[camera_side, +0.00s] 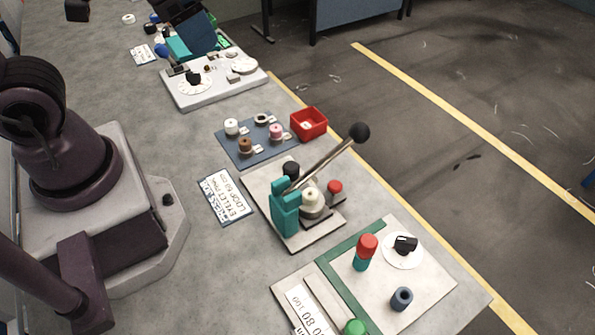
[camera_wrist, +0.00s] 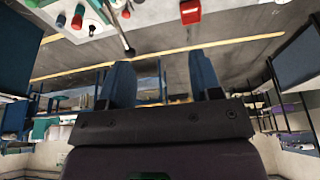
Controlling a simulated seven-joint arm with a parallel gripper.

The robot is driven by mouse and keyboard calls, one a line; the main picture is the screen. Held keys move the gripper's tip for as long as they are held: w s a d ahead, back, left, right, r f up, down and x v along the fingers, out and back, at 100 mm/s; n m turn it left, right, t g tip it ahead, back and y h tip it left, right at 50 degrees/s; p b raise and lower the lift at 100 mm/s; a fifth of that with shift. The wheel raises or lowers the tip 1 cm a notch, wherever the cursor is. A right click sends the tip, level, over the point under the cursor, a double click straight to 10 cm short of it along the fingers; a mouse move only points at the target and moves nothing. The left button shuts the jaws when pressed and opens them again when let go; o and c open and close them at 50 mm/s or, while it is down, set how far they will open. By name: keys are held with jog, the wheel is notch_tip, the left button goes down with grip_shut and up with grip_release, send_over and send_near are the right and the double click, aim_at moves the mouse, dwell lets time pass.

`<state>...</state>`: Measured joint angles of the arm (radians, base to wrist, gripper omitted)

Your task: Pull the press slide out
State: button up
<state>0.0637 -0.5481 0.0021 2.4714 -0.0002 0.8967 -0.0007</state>
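The press stands in the middle of the bench in the side view, with a teal body (camera_side: 285,212) on a pale base plate (camera_side: 262,186). Its long lever (camera_side: 328,158) slants up to the right and ends in a black ball (camera_side: 359,132). A cream cylinder (camera_side: 310,196) sits on a round metal piece beside the body, with a red knob (camera_side: 335,187) at its right. I cannot tell exactly which part is the slide. My gripper (camera_wrist: 160,65) shows in the wrist view with two blue fingers wide apart and nothing between them. The lever ball (camera_wrist: 130,53) appears beyond it, apart from the fingers.
A red box (camera_side: 309,122) and a blue mat (camera_side: 236,150) with spools lie behind the press. A panel with a red-topped teal post (camera_side: 366,250), a black dial (camera_side: 405,244) and a green button (camera_side: 354,327) lies in front. Open floor is right of the bench.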

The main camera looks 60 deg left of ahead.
aim_at(291, 164)
jog(key=w+d+f+n+g, duration=0.2)
jog(key=w+d+f, duration=0.1)
jog(key=w+f, duration=0.3)
jog(key=w+d+f+n+g, duration=0.2)
jog(key=w+d+f, duration=0.15)
jog(key=f, duration=1.25)
jog(key=w+f, duration=0.1)
jog(key=f, duration=0.4)
jog(key=shift+a, duration=0.1)
jog(key=shift+a, duration=0.1)
grip_shut()
